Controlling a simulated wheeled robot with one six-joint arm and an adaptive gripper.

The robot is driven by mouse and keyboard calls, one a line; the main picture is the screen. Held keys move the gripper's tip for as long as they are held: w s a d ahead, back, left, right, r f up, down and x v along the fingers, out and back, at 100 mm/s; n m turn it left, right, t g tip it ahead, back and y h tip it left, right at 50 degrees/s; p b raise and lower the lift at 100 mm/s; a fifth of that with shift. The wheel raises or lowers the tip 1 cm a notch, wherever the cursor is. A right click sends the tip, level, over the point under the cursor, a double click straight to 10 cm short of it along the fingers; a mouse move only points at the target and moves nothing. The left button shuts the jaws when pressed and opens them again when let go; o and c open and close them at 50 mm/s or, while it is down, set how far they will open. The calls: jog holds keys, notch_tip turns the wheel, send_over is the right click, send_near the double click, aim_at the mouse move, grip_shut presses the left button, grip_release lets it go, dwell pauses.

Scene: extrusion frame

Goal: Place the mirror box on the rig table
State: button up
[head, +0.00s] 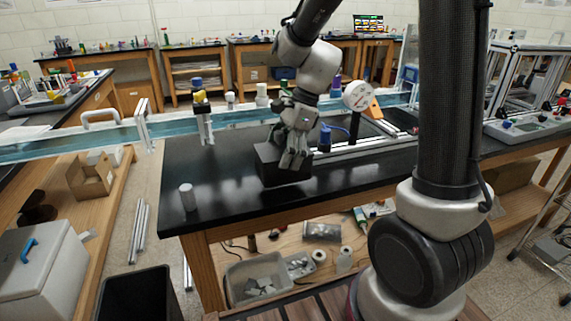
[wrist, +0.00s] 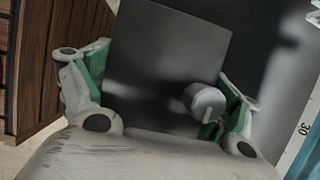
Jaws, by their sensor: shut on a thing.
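The mirror box, a dark box (head: 270,172), is in my gripper (head: 289,152) over the black-topped rig table (head: 232,207) in the head view. In the wrist view the box (wrist: 160,50) fills the space between my gripper's green-lined fingers, one on each side. The box looks roughly level, low over the tabletop or on it; I cannot tell whether it touches. My gripper hides part of its upper side. A short grey cylinder (wrist: 205,101) shows near the right finger; I cannot tell whether it belongs to the box.
A white cylinder (head: 187,197) stands at the table's front left corner. A rail with a round white disc (head: 358,96) and a blue holder (head: 325,138) lies behind the box. A clear beam (head: 70,145) crosses at the left. The tabletop front is mostly free.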

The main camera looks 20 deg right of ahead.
jog(key=shift+f, duration=1.75)
jog(key=shift+f, duration=0.1)
jog(key=o, duration=0.9)
jog(key=shift+o, duration=0.2)
jog(key=v, duration=1.2)
jog(key=shift+s+d, duration=0.1)
jog(key=s+d+r+n+t+h, duration=0.2)
jog(key=s+d+n, duration=0.3)
jog(key=s+n, duration=0.4)
jog(key=s+d+r+n+t+h, duration=0.2)
jog(key=s+d+n, duration=0.3)
jog(key=s+n, duration=0.4)
jog(key=shift+s, duration=0.45)
